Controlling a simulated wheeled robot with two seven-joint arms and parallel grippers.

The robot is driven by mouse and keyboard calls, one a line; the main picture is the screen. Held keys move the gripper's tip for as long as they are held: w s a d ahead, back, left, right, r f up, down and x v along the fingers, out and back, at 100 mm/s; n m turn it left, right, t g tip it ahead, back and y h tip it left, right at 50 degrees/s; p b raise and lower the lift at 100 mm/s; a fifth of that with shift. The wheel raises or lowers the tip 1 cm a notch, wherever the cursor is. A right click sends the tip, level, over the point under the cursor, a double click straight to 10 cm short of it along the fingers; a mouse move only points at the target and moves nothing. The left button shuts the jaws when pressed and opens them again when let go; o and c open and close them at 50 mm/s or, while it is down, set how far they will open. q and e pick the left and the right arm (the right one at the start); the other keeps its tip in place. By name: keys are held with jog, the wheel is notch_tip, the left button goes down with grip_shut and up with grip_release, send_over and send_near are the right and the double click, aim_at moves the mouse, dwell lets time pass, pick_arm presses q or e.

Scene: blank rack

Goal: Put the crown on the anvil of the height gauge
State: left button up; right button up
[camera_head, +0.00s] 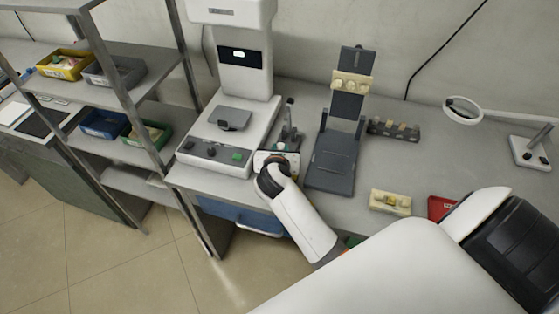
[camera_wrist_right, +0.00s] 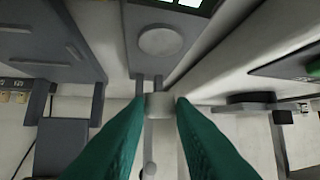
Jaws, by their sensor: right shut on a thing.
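My right gripper (camera_wrist_right: 160,106) is shut on a small pale piece, the crown (camera_wrist_right: 160,105), held between the tips of its green fingers. In the right wrist view the height gauge's anvil (camera_wrist_right: 161,41), a round grey disc, is bare and apart from the crown. In the head view the height gauge (camera_head: 289,132) is a small stand with a dark upright post on the bench. My right gripper is at the gauge's front, and my own wrist hides part of its base. The crown is too small to make out surely there. My left gripper is out of view.
A white machine (camera_head: 213,136) stands close to the left of the gauge, and a dark stepped stand (camera_head: 331,162) close to its right. A cream block (camera_head: 390,202), a dark rack (camera_head: 393,129) and a red item (camera_head: 440,207) are farther right. A metal shelf (camera_head: 127,75) is at left.

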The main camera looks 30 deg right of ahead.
jog(key=shift+f, duration=2.25)
jog(key=shift+f, duration=0.15)
jog(key=o, duration=0.9)
jog(key=shift+r, duration=0.25)
jog(key=v, duration=1.2)
jog(key=shift+f, duration=0.1)
